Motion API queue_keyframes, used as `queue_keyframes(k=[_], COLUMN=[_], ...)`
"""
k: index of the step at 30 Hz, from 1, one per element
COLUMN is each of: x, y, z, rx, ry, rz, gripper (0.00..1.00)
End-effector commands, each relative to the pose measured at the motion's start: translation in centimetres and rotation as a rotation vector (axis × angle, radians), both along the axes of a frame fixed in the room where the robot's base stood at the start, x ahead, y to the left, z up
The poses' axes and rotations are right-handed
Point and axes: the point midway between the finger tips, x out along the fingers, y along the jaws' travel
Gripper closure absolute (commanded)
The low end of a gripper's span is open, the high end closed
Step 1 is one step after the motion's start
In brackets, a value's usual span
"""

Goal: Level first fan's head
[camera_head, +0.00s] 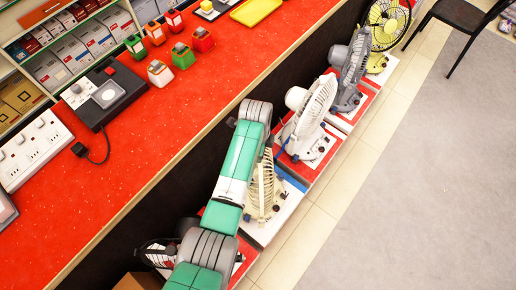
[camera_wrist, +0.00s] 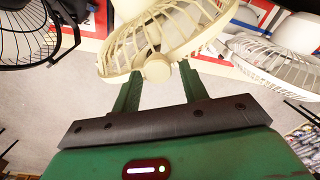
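A row of desk fans stands beside the counter; which one counts as first is not marked. The cream fan (camera_head: 262,190) is partly hidden by my arm in the head view. In the wrist view the cream fan's round cage (camera_wrist: 150,42) looks tilted, with its hub near my fingers. My gripper (camera_wrist: 160,74) is open, its two green fingers apart on either side of the hub area. I cannot tell whether they touch the cage. The gripper's tips are hidden in the head view.
A white fan (camera_head: 312,108), a grey fan (camera_head: 350,75) and a yellow-green fan (camera_head: 386,22) stand farther along the row. A dark fan (camera_wrist: 28,36) is on the cream fan's other side. The red counter (camera_head: 150,140) runs alongside.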

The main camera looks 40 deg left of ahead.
Motion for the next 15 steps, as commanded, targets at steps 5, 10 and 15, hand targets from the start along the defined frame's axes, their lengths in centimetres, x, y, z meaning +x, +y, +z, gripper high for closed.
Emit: queue_keyframes(k=[5,10,15], x=[-0.1,-0.1,-0.2], y=[0.1,0.2,0.3], z=[0.0,0.4,3.8], rx=[0.001,0.002,0.003], ry=[0.002,0.002,0.0], rz=[0.001,0.001,0.002], gripper=[0.48,0.48,0.48])
